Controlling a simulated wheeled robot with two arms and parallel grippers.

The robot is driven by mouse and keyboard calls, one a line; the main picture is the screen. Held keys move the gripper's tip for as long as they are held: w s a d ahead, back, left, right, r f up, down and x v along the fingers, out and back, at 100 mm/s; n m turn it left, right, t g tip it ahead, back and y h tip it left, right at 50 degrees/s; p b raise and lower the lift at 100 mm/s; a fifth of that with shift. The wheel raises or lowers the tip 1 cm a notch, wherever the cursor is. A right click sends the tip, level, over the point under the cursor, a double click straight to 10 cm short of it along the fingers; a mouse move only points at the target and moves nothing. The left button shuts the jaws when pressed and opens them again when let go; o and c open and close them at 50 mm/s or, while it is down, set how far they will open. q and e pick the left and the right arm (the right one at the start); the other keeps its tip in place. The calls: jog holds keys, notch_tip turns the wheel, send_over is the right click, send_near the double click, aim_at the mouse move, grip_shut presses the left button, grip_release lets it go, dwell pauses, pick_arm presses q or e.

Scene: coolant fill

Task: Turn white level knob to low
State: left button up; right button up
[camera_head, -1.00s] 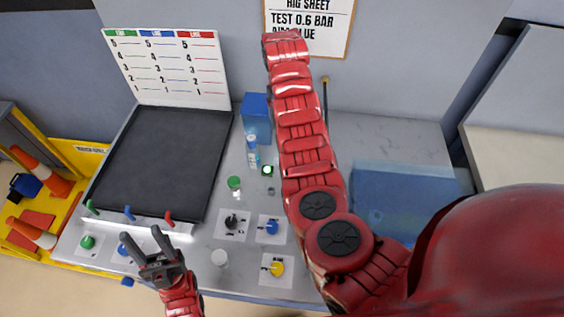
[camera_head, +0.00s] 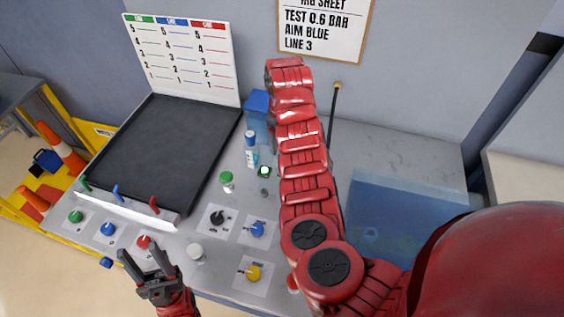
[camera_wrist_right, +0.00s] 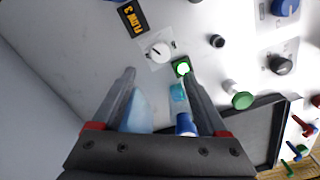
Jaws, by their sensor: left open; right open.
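In the head view my right arm hides this gripper and that knob. My left gripper (camera_head: 141,250) is open and empty near the table's front edge.
A blue-capped bottle (camera_head: 250,150), green-capped jar (camera_head: 227,182) and blue box (camera_head: 257,108) stand near my right arm. Black (camera_head: 217,217), blue (camera_head: 257,229) and yellow (camera_head: 253,272) knobs sit in front. A black tray (camera_head: 165,150) is left, a blue translucent tank (camera_head: 400,215) right.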

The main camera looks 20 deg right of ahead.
notch_tip(320, 180, down, 7)
jog(key=shift+f+b, duration=0.1)
jog(key=shift+b, duration=0.5)
jog(key=shift+f+p, duration=0.55)
jog(key=shift+f, duration=1)
grip_shut()
